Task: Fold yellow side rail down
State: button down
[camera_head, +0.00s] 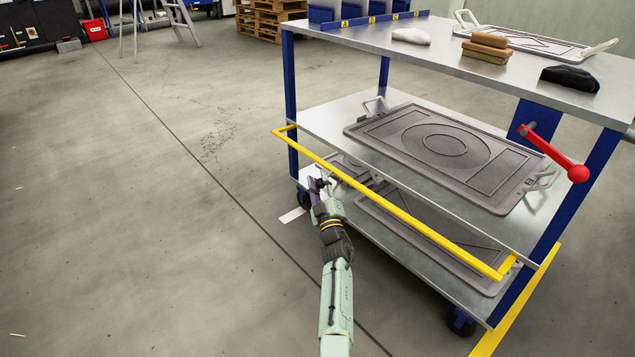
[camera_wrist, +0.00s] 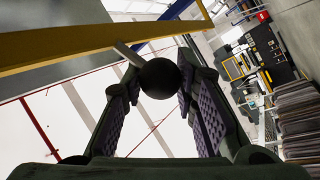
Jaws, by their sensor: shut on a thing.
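The yellow side rail (camera_head: 400,212) is a long bar along the near side of the blue cart's middle shelf, with short end arms standing out from the cart. In the wrist view the yellow rail (camera_wrist: 75,52) crosses the upper left, and a black ball knob (camera_wrist: 160,78) on a short pale stem joins it. My gripper (camera_head: 320,182) is beside and below the rail toward its far left part. In the wrist view my gripper (camera_wrist: 160,80) has its purple padded fingers shut on the knob, one on each side.
The middle shelf holds a grey patterned tray (camera_head: 440,150). A red-knobbed lever (camera_head: 577,173) sticks out at the right. Another yellow bar (camera_head: 515,305) is low at the cart's right end. Brown blocks (camera_head: 485,48) lie on top. The floor left is clear.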

jog(key=shift+d+f+m+h, duration=0.15)
jog(key=shift+d+m+h, duration=0.2)
jog(key=shift+d, duration=0.25)
jog(key=c, duration=1.5)
grip_release()
jog(key=shift+d, duration=0.1)
jog(key=shift+o, duration=1.1)
jog(key=shift+a, duration=0.3)
notch_tip(320, 180, up, 10)
jog(key=shift+d+r, duration=0.15)
